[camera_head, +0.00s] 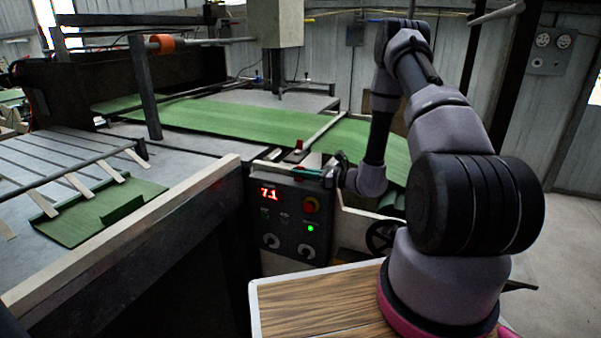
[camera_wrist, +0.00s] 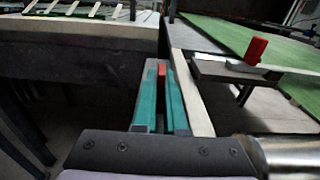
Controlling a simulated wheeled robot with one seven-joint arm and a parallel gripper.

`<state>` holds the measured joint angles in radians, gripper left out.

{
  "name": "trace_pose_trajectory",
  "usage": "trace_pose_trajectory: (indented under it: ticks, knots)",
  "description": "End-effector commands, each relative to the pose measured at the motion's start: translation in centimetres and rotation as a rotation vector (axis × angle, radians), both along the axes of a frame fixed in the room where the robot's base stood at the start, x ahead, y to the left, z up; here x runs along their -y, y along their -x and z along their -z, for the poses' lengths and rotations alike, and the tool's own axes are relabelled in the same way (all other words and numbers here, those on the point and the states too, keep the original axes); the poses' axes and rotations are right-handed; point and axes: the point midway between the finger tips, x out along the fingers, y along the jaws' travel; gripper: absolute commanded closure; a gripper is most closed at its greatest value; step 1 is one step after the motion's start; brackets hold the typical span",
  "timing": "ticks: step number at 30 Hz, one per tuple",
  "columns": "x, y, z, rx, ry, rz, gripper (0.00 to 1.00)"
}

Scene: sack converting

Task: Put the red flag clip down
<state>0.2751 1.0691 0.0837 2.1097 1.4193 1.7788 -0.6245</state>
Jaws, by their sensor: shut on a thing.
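The red flag clip (camera_wrist: 161,74) shows as a small upright red piece between the teal fingertips of my gripper (camera_wrist: 160,83) in the wrist view. My gripper is shut on it; the fingers hide its lower part. In the head view my gripper (camera_head: 308,172) is above the control box, beside the pale frame edge. The held clip cannot be made out clearly there. A second red piece (camera_wrist: 257,50) stands upright on a metal bracket on the rail, right of my gripper and apart from it. It also shows in the head view (camera_head: 299,145).
A control box (camera_head: 291,222) with a red 7.1 display and knobs is below my gripper. Green sheet (camera_head: 215,115) runs across the machine bed. Slats and a folded green piece (camera_head: 100,213) lie on the left table. A wood-topped surface (camera_head: 315,305) is in front.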

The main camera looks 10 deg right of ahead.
Motion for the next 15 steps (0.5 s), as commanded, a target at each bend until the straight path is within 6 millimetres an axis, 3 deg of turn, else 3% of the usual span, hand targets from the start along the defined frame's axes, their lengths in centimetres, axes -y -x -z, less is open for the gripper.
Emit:
trace_pose_trajectory:
  ticks: [1, 3, 4, 15]
  knots:
    - [0.01, 0.46, 1.02, -0.022, 0.005, -0.001, 1.00]
    - [0.02, 0.50, 1.08, -0.024, 0.006, -0.002, 0.68]
    - [0.03, 0.51, 1.09, -0.025, 0.007, -0.002, 0.61]
    - [0.11, 0.58, 0.83, -0.028, 0.008, 0.000, 0.61]
